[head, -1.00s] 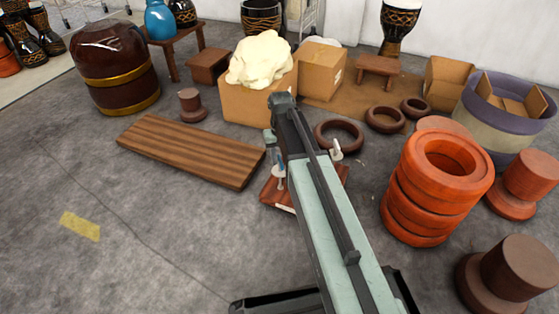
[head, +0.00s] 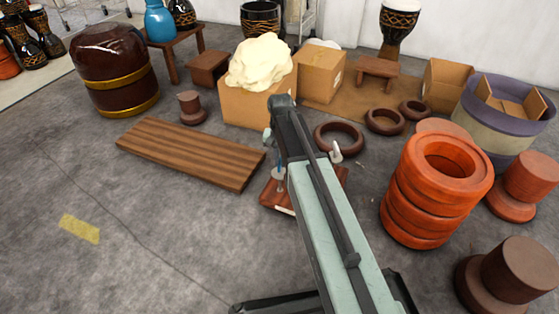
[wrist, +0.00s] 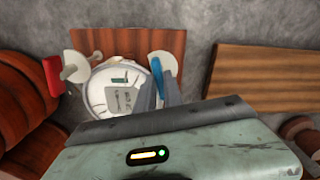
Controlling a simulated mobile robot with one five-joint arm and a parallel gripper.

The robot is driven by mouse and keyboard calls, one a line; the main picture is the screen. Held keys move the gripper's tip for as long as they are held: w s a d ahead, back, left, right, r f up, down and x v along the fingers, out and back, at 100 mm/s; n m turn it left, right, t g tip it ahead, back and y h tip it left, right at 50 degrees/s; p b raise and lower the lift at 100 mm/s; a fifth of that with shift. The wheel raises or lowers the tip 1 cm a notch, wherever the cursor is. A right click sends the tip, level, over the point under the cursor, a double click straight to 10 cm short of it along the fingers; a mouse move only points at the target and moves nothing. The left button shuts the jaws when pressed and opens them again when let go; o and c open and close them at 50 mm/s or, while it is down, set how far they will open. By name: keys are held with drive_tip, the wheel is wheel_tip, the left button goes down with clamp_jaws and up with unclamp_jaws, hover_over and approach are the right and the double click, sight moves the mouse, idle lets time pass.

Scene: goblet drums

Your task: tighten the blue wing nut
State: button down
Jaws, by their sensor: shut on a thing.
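The blue wing nut (wrist: 157,76) stands at the middle of the wrist view, against a pale disc (wrist: 166,62). My gripper (wrist: 158,92) is shut on it, with its grey fingers at the nut's near end. A red wing nut (wrist: 52,76) stands at the left beside another pale disc (wrist: 76,67). Between them is a round white face (wrist: 97,98) with a grey label. All this is over a reddish wooden board (wrist: 130,42).
A striped wooden plank (head: 190,152) lies left of the board. Stacked orange rings (head: 437,205) stand to its right, with a dark ring (head: 338,137) on the floor behind. A cardboard box (head: 255,106) stands farther back.

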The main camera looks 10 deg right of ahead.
drive_tip(key=m, duration=0.5)
drive_tip(key=shift+m, duration=0.3)
drive_tip(key=m, duration=0.6)
drive_tip(key=shift+w, duration=0.1)
drive_tip(key=m, duration=0.5)
drive_tip(key=shift+m, duration=0.4)
drive_tip(key=m, duration=0.5)
drive_tip(key=shift+m, duration=0.4)
drive_tip(key=c, duration=1.5)
unclamp_jaws()
drive_tip(key=shift+o, duration=0.2)
